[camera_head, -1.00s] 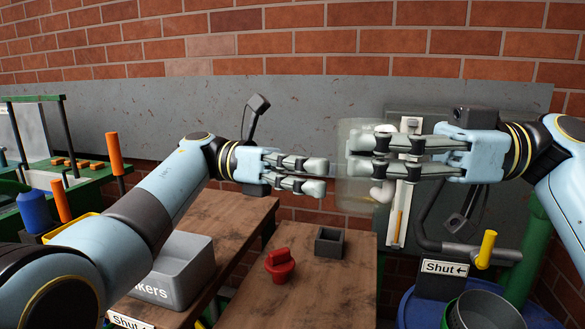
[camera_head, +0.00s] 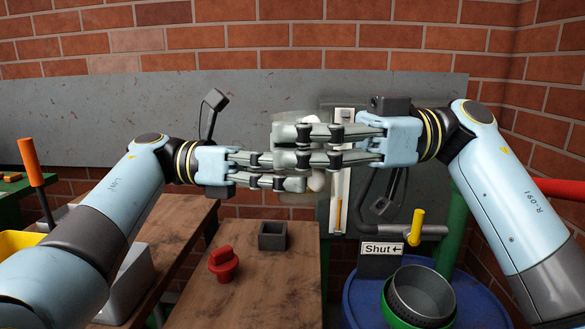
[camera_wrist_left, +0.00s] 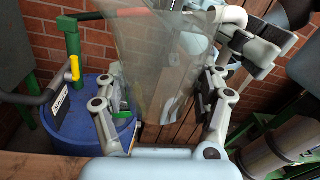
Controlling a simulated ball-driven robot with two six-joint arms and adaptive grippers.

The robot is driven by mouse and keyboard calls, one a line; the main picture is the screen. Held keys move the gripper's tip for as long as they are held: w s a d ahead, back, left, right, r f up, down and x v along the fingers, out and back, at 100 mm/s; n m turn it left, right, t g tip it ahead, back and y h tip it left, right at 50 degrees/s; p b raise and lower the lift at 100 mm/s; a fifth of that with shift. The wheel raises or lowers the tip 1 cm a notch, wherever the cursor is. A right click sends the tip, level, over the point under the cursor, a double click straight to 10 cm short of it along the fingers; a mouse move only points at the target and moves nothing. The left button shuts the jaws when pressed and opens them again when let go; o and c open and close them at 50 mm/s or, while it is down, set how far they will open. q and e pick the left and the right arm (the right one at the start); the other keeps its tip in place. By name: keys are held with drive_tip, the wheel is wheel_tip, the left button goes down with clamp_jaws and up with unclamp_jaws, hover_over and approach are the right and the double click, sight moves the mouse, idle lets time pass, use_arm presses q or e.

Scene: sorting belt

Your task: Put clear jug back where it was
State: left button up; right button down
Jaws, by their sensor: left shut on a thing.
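The clear jug (camera_wrist_left: 150,60) is see-through and stands between the fingers of my left gripper (camera_wrist_left: 163,85) in the left wrist view. In the head view only its pale edge (camera_head: 291,118) shows behind the fingers. My left gripper (camera_head: 300,172) is shut on it from the left. My right gripper (camera_head: 288,146) reaches in from the right, its fingers overlapping the left ones in the picture, and it appears to be shut on the jug too. The jug is held in the air. Most of it is hidden by fingers in the head view.
Below are a wooden top (camera_head: 270,285) with a red knob-like object (camera_head: 223,265) and a small dark open box (camera_head: 272,236). A blue drum (camera_head: 362,300) carrying round pans (camera_head: 420,296) and a "Shut" sign (camera_head: 382,249) stand at right. A brick wall is behind.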

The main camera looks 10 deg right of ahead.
use_arm(q)
drive_tip(key=c, duration=0.4)
drive_tip(key=shift+c, duration=0.3)
use_arm(e)
drive_tip(key=c, duration=1.6)
unclamp_jaws()
drive_tip(key=shift+o, duration=0.2)
drive_tip(key=shift+d, duration=0.1)
